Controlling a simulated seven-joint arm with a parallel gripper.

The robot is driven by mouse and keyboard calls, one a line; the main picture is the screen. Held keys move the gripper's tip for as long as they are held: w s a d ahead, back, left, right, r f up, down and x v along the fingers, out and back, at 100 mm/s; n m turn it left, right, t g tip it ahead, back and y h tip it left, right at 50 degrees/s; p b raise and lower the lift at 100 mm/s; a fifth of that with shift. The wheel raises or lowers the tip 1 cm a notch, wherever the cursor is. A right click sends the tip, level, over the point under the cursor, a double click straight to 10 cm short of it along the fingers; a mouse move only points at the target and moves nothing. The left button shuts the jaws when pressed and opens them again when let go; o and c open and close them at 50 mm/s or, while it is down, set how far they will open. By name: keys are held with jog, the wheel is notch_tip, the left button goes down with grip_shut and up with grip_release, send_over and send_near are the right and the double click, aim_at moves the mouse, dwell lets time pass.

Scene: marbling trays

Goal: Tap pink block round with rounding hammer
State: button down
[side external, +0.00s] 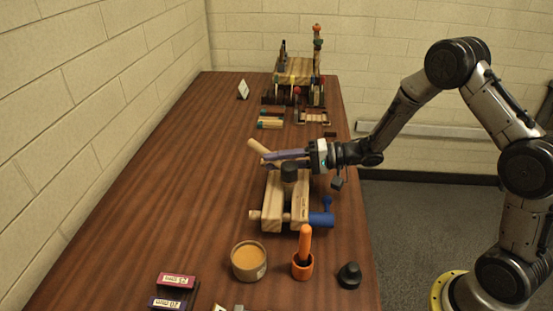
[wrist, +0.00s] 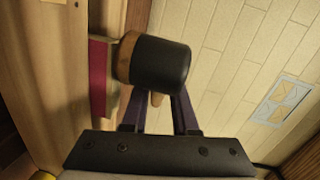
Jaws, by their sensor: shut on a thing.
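The rounding hammer has a black head (side external: 289,172) and a pale wooden handle (side external: 257,147). My gripper (side external: 265,160) is shut on the handle, its purple fingers pointing left across it. The head is over the far end of the wooden vise (side external: 271,205). In the wrist view the head (wrist: 160,63) is large, black with a brown wooden end facing left. The pink block (wrist: 99,78) shows there as a dark pink strip by the vise wood, beside the brown end. I cannot tell whether they touch. I cannot make out the block in the side view.
The vise has a blue handle (side external: 321,219). In front stand a round tub (side external: 249,261), an orange-handled tool in a cup (side external: 303,266) and a black knob (side external: 349,275). Labelled boxes (side external: 175,281) lie front left. A tool rack (side external: 295,70) stands behind. The table's left side is clear.

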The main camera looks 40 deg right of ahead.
jog(key=shift+f, duration=0.2)
jog(key=shift+r, duration=0.1)
jog(key=shift+r, duration=2.6)
jog(key=shift+w+f, duration=0.1)
jog(key=shift+f, duration=0.05)
jog(key=shift+w+d+f, duration=0.3)
jog(key=shift+f, duration=0.3)
jog(key=shift+w+d+f, duration=0.25)
jog(key=shift+d+f, duration=0.05)
jog(key=shift+f, duration=0.3)
jog(key=shift+w+d+f, duration=0.3)
jog(key=shift+f, duration=0.3)
jog(key=shift+f, duration=0.6)
jog(key=shift+r, duration=0.5)
jog(key=shift+f, duration=0.65)
